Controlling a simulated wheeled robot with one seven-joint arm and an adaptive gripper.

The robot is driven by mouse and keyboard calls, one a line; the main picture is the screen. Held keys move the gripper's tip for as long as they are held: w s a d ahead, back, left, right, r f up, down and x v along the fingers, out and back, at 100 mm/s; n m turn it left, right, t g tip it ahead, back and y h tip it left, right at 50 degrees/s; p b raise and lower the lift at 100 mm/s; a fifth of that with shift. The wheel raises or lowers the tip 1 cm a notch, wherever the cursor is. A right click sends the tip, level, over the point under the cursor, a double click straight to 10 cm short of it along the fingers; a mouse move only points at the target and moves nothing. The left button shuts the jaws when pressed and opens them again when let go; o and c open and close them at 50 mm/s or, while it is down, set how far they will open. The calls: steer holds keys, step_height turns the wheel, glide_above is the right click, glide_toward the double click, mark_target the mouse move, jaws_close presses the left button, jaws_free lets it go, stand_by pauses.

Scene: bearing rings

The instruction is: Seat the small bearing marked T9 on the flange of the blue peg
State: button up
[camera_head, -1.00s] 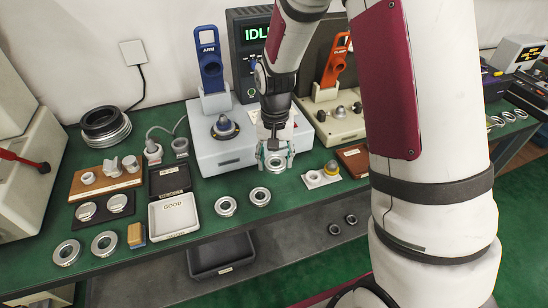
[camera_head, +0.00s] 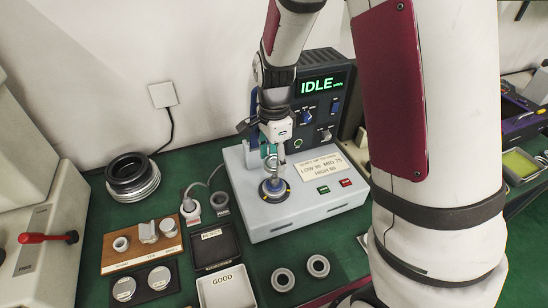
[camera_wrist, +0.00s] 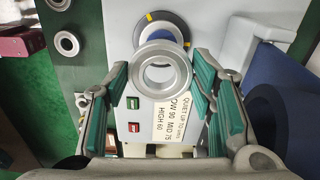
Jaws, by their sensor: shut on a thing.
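My gripper (camera_head: 271,158) is shut on a small steel bearing ring (camera_wrist: 141,67), held between the green-padded fingertips in the wrist view. No T9 mark is legible on it. In the head view the ring (camera_head: 271,169) is small and partly hidden by the fingers. It is above the blue peg, whose dark flange (camera_head: 274,190) with yellow marks sits on the white tester. In the wrist view the flange (camera_wrist: 167,17) shows behind the ring, offset toward the top of the picture. The ring hides part of the peg; I cannot tell the gap between them.
The white tester (camera_head: 262,222) has buttons and a printed label. The IDLE display box (camera_head: 322,108) stands behind it. Two loose rings (camera_head: 283,279) (camera_head: 318,265) lie on the green bench in front. The GOOD tray (camera_head: 225,287) and black tray (camera_head: 213,246) are left.

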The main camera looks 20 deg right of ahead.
mark_target(273, 177)
steer(key=shift+w+f, duration=0.1)
steer(key=shift+w, duration=0.05)
steer(key=shift+f+b, duration=0.8)
steer(key=shift+f, duration=0.35)
steer(key=shift+f+b, duration=0.3)
steer(key=shift+f, duration=0.1)
steer(key=shift+f+b, duration=0.35)
steer(key=shift+f, duration=1.65)
stand_by(0.6)
steer(key=o, duration=1.4)
steer(key=shift+o, duration=0.2)
